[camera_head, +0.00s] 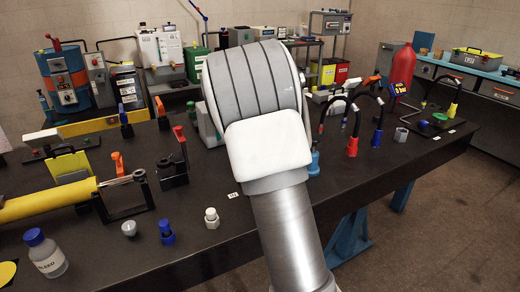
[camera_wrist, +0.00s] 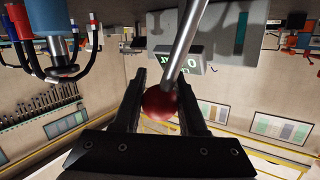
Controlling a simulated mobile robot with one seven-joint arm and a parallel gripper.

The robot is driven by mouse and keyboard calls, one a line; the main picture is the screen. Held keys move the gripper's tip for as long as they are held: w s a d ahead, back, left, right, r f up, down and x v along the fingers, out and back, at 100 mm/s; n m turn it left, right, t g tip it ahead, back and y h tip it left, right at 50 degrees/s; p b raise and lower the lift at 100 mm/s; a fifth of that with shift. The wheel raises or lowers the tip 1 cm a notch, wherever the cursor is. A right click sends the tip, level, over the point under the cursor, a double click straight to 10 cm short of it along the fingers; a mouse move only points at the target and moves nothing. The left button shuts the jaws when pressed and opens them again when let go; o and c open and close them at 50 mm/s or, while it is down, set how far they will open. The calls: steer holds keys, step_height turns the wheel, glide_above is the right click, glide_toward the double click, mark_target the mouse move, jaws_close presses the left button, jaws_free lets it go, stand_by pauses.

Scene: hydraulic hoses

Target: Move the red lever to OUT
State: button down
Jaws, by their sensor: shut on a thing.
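The red lever shows in the wrist view as a red ball knob (camera_wrist: 160,103) on a straight metal rod that runs up out of the frame. My gripper (camera_wrist: 162,78) has one dark finger on each side of the knob and is shut on it. In the head view my own arm covers the middle of the bench, and the gripper and red lever are hidden behind it. A small box with green lit characters (camera_wrist: 180,60) is behind the rod in the wrist view; I cannot read it surely. The OUT mark is not clearly visible.
The black bench (camera_head: 205,245) carries a yellow cylinder (camera_head: 48,202), a clear bottle (camera_head: 45,252) and small blue and white caps at the front. Several curved hoses with coloured ends, one a red connector (camera_head: 352,146), stand right of my arm. A red tank (camera_head: 401,72) is behind.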

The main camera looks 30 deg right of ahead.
steer(key=shift+d+f+b, duration=0.45)
steer(key=shift+d+b, duration=0.15)
steer(key=shift+c, duration=2.3)
jaws_free()
steer(key=b+v, duration=0.5)
steer(key=v, duration=1.2)
steer(key=shift+s+a+b, duration=0.15)
steer(key=shift+s+b, duration=0.05)
steer(key=shift+b, duration=0.2)
steer(key=shift+r, duration=0.1)
